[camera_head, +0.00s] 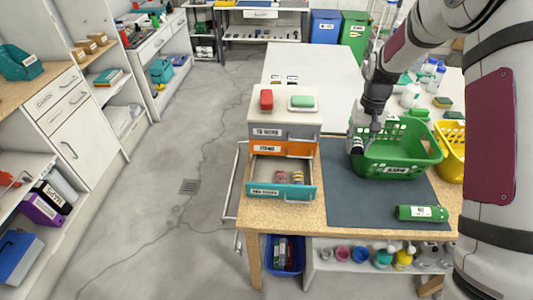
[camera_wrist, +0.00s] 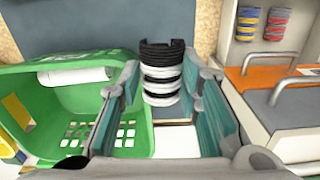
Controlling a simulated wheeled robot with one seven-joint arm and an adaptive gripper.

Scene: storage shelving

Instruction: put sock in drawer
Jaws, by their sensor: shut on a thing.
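A rolled black-and-white striped sock (camera_wrist: 162,72) is between the fingers of my gripper (camera_wrist: 165,100) in the wrist view. My gripper (camera_head: 363,140) is shut on it, beside the left rim of the green basket in the head view. The drawer unit (camera_head: 284,132) stands on the bench to the left of my gripper. Its lowest, teal-fronted drawer (camera_head: 281,192) is pulled open, with rolled coloured socks (camera_head: 290,178) inside. The open drawer also shows at the upper right of the wrist view (camera_wrist: 240,52). The grey and orange drawers above it are shut.
The green basket (camera_head: 400,165) stands right of the drawer unit on a dark mat (camera_head: 350,205). A green cylinder (camera_head: 421,212) lies at the mat's front. A red item (camera_head: 266,99) and a green item (camera_head: 303,102) sit on the unit. A yellow basket (camera_head: 452,160) is farther right.

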